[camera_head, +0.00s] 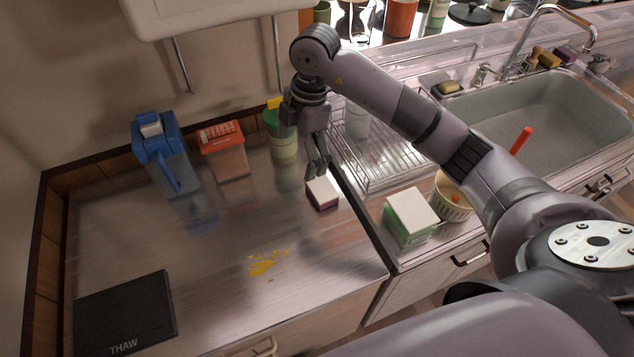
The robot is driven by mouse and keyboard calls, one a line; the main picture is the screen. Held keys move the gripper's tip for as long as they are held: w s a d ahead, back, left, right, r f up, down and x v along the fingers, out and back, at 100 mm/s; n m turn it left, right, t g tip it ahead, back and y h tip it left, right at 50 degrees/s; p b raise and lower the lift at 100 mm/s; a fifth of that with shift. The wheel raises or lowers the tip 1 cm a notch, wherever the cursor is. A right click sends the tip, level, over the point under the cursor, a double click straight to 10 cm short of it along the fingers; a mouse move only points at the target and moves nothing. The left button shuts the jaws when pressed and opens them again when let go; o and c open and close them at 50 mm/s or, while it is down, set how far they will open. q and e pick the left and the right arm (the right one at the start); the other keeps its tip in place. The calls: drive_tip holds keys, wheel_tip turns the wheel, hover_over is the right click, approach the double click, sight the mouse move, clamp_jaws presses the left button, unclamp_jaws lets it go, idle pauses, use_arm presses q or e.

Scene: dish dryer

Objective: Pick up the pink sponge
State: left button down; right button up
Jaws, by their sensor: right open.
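The pink sponge (322,194) is a small block with a pale top and a dark pinkish side, lying on the steel counter near its right edge. My right gripper (318,170) points down just behind and above the sponge. Its fingers look close together in this view, but it is open, with nothing seen between them. The fingertips overlap the sponge's far edge in the picture; I cannot tell if they touch it. My left gripper is not in view.
A blue dispenser (158,150), an orange-lidded box (224,152) and a green-and-yellow container (283,148) stand along the back. A wire dish rack (385,165), a green-and-white box (410,218) and a bowl (450,205) are to the right. Yellow crumbs (266,263) lie in front.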

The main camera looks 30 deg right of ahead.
drive_tip(key=d+m+h, duration=0.1)
drive_tip(key=d+h, duration=0.1)
drive_tip(key=d, duration=0.2)
drive_tip(key=p, duration=0.2)
hover_over(322, 187)
drive_tip(key=a, duration=0.1)
drive_tip(key=shift+m, duration=0.3)
wheel_tip(322, 187, down, 10)
drive_tip(key=shift+w+a, duration=0.1)
drive_tip(key=shift+w, duration=0.05)
drive_tip(key=shift+f, duration=0.55)
drive_tip(key=f+p, duration=0.1)
drive_tip(key=f, duration=0.1)
drive_tip(key=d+f+p, duration=0.1)
drive_tip(key=f, duration=0.1)
drive_tip(key=shift+s+d, duration=0.1)
drive_tip(key=shift+s, duration=0.1)
drive_tip(key=shift+f, duration=0.6)
drive_tip(key=shift+c, duration=0.5)
drive_tip(key=c, duration=0.9)
